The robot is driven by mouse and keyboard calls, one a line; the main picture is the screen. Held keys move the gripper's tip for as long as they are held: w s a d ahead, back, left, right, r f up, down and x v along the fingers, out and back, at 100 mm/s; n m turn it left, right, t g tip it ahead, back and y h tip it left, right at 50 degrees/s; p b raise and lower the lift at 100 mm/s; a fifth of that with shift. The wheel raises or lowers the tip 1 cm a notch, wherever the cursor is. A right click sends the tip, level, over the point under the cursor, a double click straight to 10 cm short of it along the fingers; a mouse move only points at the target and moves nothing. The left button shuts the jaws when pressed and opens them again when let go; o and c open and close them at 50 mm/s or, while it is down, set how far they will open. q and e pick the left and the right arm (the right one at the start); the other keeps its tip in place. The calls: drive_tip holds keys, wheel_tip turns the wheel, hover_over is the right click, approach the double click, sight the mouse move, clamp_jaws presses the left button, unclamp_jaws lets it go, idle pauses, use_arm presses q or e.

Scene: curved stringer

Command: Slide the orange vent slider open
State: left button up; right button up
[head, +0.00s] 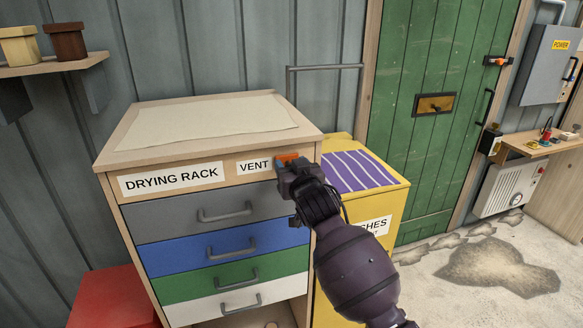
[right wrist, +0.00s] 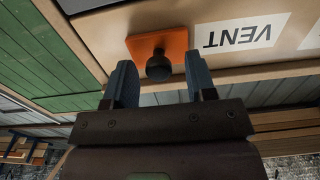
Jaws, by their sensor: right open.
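The orange vent slider (head: 287,157) sits on the top front rail of the drying rack cabinet (head: 130,205), just right of the VENT label (head: 254,166). In the right wrist view the slider is an orange plate (right wrist: 175,47) with a round dark knob (right wrist: 159,66). My right gripper (head: 287,168) is right in front of the slider. In the wrist view its two blue fingers (right wrist: 160,80) are apart, with the knob between and just beyond their tips; I cannot tell whether they touch it. My left gripper is not in view.
Below the rail are grey, blue, green and white drawers with protruding handles, such as the grey drawer (head: 175,215). A yellow cabinet (head: 395,195) with a purple striped top stands close on the right. A red box (head: 110,298) stands at lower left.

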clamp_jaws()
drive_tip(key=d, duration=0.1)
drive_tip(key=w+d+p, duration=0.1)
drive_tip(key=d, duration=0.2)
drive_tip(key=shift+w+d+p, duration=0.25)
drive_tip(key=shift+d+p, duration=0.05)
unclamp_jaws()
drive_tip(key=shift+d, duration=0.15)
